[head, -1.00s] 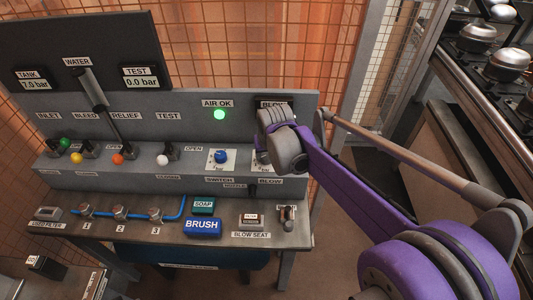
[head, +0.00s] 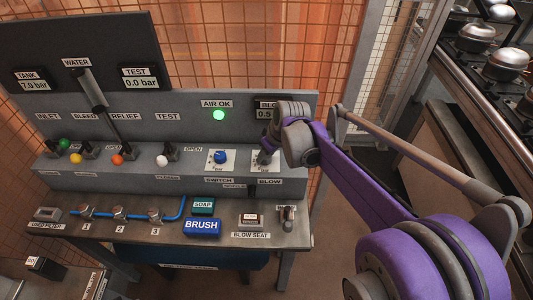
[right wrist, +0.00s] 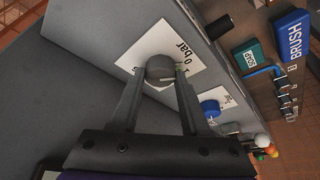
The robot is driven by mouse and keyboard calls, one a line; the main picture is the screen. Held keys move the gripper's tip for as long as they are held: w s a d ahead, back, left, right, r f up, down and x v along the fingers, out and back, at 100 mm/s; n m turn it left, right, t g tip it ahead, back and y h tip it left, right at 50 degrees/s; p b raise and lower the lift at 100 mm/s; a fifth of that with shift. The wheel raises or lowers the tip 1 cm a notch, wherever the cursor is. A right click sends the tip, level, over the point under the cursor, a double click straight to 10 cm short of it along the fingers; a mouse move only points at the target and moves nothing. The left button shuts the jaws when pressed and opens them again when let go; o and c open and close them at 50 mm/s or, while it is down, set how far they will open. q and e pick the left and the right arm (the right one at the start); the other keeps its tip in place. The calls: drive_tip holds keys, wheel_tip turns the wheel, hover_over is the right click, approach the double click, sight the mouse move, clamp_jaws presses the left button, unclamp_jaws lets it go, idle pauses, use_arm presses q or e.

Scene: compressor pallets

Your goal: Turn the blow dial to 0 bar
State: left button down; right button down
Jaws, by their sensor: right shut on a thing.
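The blow dial (right wrist: 160,69) is a round grey knob on a white plate (right wrist: 186,38) marked "0 bar" and, at the other side, "5". My right gripper (right wrist: 160,74) is shut on this knob, one finger on each side. In the head view the right gripper (head: 267,152) reaches the plate above the BLOW label (head: 269,181) and hides most of the dial. The BLOW display (head: 266,114) is partly covered by my arm; "0.5" can be read. My left gripper is not in view.
The blue switch dial (head: 221,157) sits just left of the blow dial. A green AIR OK lamp (head: 219,115) is lit above. The SOAP block (head: 203,206), BRUSH block (head: 202,226) and blow seat (head: 251,221) lie on the bench below. A mesh fence (head: 250,45) stands behind.

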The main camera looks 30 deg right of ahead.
drive_tip(key=shift+n, duration=0.4)
drive_tip(key=shift+c, duration=1.9)
unclamp_jaws()
drive_tip(key=shift+r, duration=0.15)
drive_tip(key=v, duration=1)
drive_tip(key=shift+d+r+p, duration=0.2)
drive_tip(key=shift+r+p, duration=0.05)
drive_tip(key=shift+p, duration=0.15)
drive_tip(key=shift+s, duration=0.1)
drive_tip(key=s+a+f+m, duration=0.1)
drive_tip(key=s+a+f, duration=0.5)
drive_tip(key=s, duration=0.2)
drive_tip(key=s+a+f+m, duration=0.1)
drive_tip(key=s+a+f, duration=0.5)
drive_tip(key=s, duration=0.2)
drive_tip(key=shift+s+f+m+t+h, duration=0.2)
drive_tip(key=shift+f+m+t+h, duration=0.2)
